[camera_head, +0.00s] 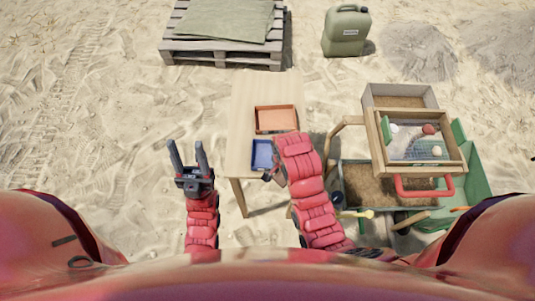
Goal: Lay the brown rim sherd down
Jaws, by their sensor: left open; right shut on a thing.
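My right gripper (268,176) is mostly hidden behind its own red wrist, beside the blue tray at the table's right front. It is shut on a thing. I cannot make out the brown rim sherd there, as the wrist covers what is held. My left gripper (188,158) is open and empty, pointing away from me over the sand left of the table. The wooden table (242,108) carries a tray with an orange floor (276,119) and, nearer me, a blue tray (261,154), partly covered by my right arm.
A wood-framed sieve (458,158) on the right holds several small pieces, white, reddish-brown and pale. Under it are a soil-filled box and a green container (470,185). A pallet (222,54) and a green jerrycan (346,32) stand behind. Sand on the left is free.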

